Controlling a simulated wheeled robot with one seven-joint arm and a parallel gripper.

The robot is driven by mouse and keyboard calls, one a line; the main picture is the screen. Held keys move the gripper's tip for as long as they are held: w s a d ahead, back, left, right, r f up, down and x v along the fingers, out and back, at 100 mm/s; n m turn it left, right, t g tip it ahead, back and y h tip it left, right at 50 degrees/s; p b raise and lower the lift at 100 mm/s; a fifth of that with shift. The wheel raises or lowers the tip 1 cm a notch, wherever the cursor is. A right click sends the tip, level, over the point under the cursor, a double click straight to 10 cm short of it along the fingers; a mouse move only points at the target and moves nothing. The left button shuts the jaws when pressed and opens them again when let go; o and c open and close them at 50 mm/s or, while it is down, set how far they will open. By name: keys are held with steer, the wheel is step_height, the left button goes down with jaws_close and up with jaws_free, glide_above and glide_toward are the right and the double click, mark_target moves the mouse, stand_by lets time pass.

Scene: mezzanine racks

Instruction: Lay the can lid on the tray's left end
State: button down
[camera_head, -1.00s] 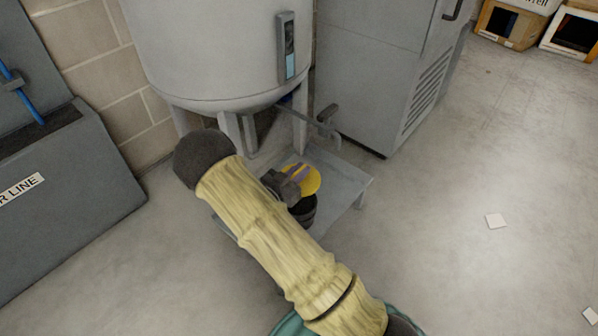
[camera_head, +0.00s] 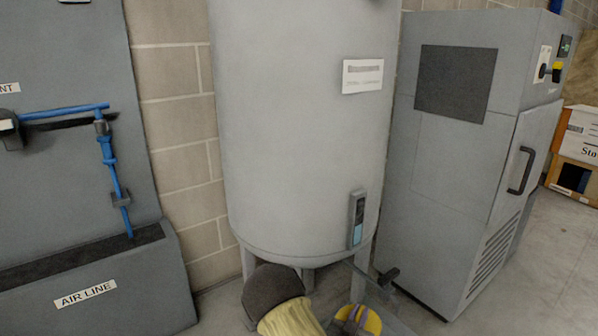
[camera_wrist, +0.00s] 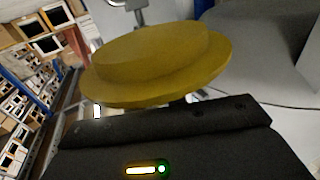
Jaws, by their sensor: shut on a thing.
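The can lid (camera_wrist: 155,62) is a round yellow disc with a raised middle. It fills the upper middle of the wrist view, just beyond the dark body of my gripper (camera_wrist: 175,112). My gripper is shut on the lid; the fingertips are mostly hidden behind it. I cannot make out the tray for certain in either current view.
A large grey tank (camera_head: 300,130) on legs stands close ahead. A grey cabinet (camera_head: 465,180) is at its right, and a grey unit (camera_head: 95,285) marked AIR LINE is at the left. Boxes (camera_head: 578,150) stand at the far right. Open floor (camera_head: 535,290) lies at right.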

mark_target(357, 318)
steer(key=r+y+p, duration=0.1)
steer(key=s+r+n+t+y+p, duration=0.1)
steer(key=p, duration=0.1)
steer(key=a+r+n+y+p, duration=0.1)
steer(key=r, duration=0.1)
steer(key=shift+s+t, duration=0.15)
steer(key=shift+t, duration=0.15)
steer(key=s+r+n+y+p, duration=0.1)
steer(key=s+r+y+p, duration=0.1)
steer(key=r+p, duration=0.9)
steer(key=s+r+n+y+p, duration=0.2)
steer(key=r+p, duration=0.9)
steer(key=p, duration=1.4)
steer(key=shift+s+r+n+t+y, duration=0.15)
steer(key=shift+s+n+t+y, duration=0.15)
steer(key=shift+s+y, duration=0.65)
steer(key=shift+s+d+h, duration=0.1)
steer(key=shift+s+h, duration=0.05)
steer(key=shift+h, duration=0.1)
steer(key=shift+s, duration=0.1)
